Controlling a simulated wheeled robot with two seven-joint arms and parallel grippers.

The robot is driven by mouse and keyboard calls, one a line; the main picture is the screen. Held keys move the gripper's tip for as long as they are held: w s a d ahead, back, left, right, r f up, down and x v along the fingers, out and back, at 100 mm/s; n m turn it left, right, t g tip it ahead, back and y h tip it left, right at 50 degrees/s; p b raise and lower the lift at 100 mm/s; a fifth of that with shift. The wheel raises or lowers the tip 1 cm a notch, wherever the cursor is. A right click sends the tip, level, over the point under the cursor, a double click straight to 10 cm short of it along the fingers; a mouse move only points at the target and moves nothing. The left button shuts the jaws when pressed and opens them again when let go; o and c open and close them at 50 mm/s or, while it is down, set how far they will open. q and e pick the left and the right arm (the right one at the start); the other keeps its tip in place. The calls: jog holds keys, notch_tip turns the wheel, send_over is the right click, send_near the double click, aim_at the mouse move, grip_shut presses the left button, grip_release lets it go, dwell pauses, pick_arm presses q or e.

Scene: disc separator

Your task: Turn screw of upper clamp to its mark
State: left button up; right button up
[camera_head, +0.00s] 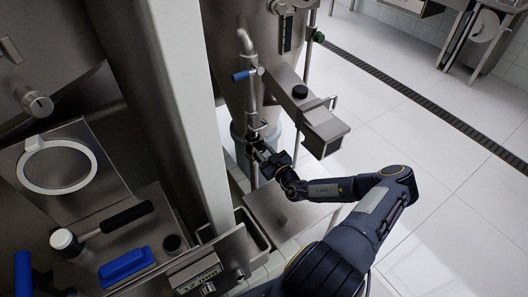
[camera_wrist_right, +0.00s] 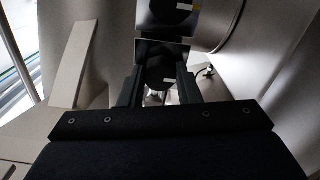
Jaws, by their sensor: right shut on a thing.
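My right gripper (camera_head: 259,147) reaches in from the right to the thin vertical pipe (camera_head: 253,104) beside the steel vessel. In the right wrist view my right gripper (camera_wrist_right: 159,82) has its two dark fingers closed on the sides of a dark block-like part (camera_wrist_right: 157,62) with a small white mark, which I take to be the clamp's screw. A second dark part (camera_wrist_right: 168,18) with a white mark sits just above it. The clamp itself is small and mostly hidden by the gripper in the head view, so the screw's angle cannot be read. My left gripper is not in view.
A blue-handled valve (camera_head: 244,74) is on the pipe above the gripper. A steel box arm (camera_head: 325,128) juts out to its right. The tiled floor at right is open.

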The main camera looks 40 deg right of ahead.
jog(key=shift+f, duration=0.1)
jog(key=o, duration=1)
jog(key=shift+s, duration=0.15)
jog(key=s, duration=0.7)
jog(key=shift+s+a, duration=0.3)
jog(key=shift+a, duration=0.1)
